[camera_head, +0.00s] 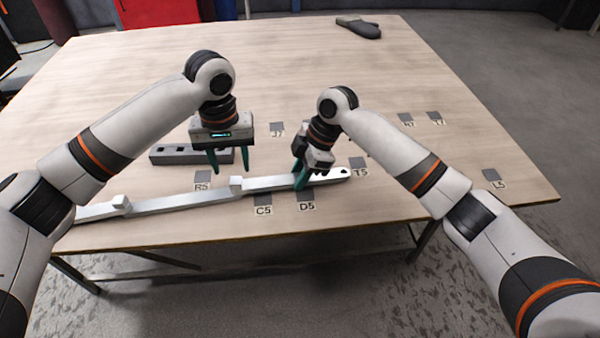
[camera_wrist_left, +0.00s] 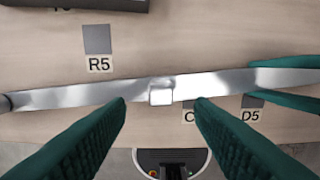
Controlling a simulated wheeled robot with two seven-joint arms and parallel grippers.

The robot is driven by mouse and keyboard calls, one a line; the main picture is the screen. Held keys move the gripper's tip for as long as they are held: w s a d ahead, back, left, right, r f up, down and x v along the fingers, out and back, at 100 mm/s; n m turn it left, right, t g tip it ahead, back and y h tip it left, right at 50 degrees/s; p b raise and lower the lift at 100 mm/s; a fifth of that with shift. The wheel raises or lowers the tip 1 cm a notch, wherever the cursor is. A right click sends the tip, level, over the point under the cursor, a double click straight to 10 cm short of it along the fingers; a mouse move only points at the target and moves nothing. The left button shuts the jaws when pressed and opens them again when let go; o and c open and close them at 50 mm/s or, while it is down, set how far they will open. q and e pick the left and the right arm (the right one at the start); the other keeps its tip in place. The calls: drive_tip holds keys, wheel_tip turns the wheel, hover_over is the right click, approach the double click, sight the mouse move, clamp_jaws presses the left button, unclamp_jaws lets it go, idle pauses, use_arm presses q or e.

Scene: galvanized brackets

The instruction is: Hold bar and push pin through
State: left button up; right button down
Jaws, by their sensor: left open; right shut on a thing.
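A long galvanized bar (camera_head: 180,201) lies across the near part of the table; it crosses the left wrist view (camera_wrist_left: 75,95). A small square pale block (camera_head: 236,186) sits on the bar, also in the left wrist view (camera_wrist_left: 161,96); I cannot tell if it is the pin's head.
A dark grey block with holes (camera_head: 170,155) lies behind the bar. Labelled grey squares, such as R5 (camera_head: 203,176) and D5 (camera_head: 306,195), mark the table (camera_head: 400,180). A dark glove-like item (camera_head: 358,27) lies at the far edge.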

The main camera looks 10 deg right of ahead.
use_arm(q)
drive_tip(key=shift+r, duration=0.8)
use_arm(e)
drive_tip(key=shift+r, duration=0.1)
drive_tip(key=c, duration=1)
unclamp_jaws()
